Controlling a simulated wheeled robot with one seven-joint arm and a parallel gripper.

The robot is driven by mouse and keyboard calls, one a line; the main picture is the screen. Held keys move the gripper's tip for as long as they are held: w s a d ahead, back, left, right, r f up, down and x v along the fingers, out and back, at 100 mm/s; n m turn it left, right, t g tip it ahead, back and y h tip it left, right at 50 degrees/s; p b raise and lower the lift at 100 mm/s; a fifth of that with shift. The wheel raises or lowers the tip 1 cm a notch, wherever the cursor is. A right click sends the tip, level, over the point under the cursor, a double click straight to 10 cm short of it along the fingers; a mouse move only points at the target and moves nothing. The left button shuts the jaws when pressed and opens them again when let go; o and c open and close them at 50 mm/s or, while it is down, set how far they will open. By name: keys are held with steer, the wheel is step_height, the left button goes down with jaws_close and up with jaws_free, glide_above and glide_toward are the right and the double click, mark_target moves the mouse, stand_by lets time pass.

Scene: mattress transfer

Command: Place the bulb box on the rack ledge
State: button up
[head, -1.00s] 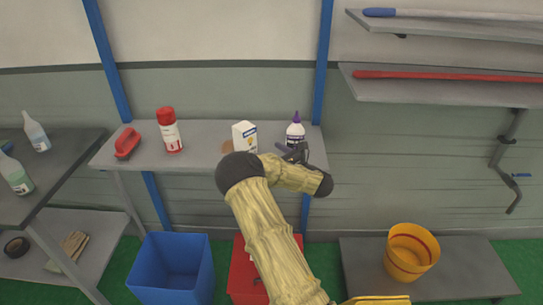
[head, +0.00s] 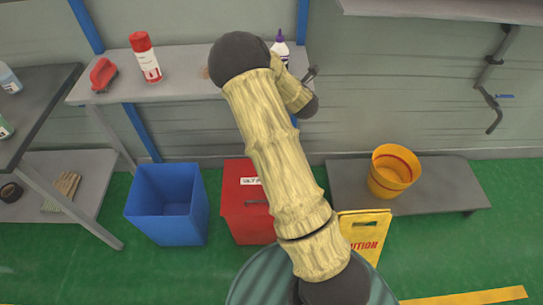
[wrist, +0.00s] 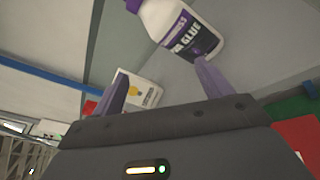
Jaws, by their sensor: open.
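The white bulb box (wrist: 147,88) with a yellow bulb picture shows in the wrist view, beyond and between my fingers. In the head view my arm hides it; an earlier frame has it standing on the grey shelf (head: 185,88). My gripper (wrist: 162,87) is open and empty, its two purple-grey fingers apart. In the head view only a dark part of my gripper (head: 311,74) shows at the shelf's right end. A white glue bottle (wrist: 183,28) is close to the right finger; whether they touch I cannot tell. Which surface is the rack ledge is unclear.
A red spray can (head: 146,58) and a red brush (head: 103,75) are on the shelf's left. A wall shelf (head: 450,10) is at upper right. Below are a blue bin (head: 168,203), a red box (head: 240,205), a yellow bucket (head: 393,171) and a yellow caution sign (head: 364,232).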

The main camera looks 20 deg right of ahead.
steer(key=s+a+m+g, duration=0.4)
steer(key=s+m, duration=0.5)
steer(key=s, duration=0.2)
steer(key=s+a+f+m+g, duration=0.1)
steer(key=s+a+m+g, duration=0.4)
steer(key=s+m, duration=0.4)
steer(key=s+a+m+g, duration=0.4)
steer(key=s+m, duration=0.5)
steer(key=s, duration=0.4)
steer(key=shift+s+a+f+g, duration=0.25)
steer(key=shift+s+a+g, duration=0.15)
steer(key=shift+g, duration=0.1)
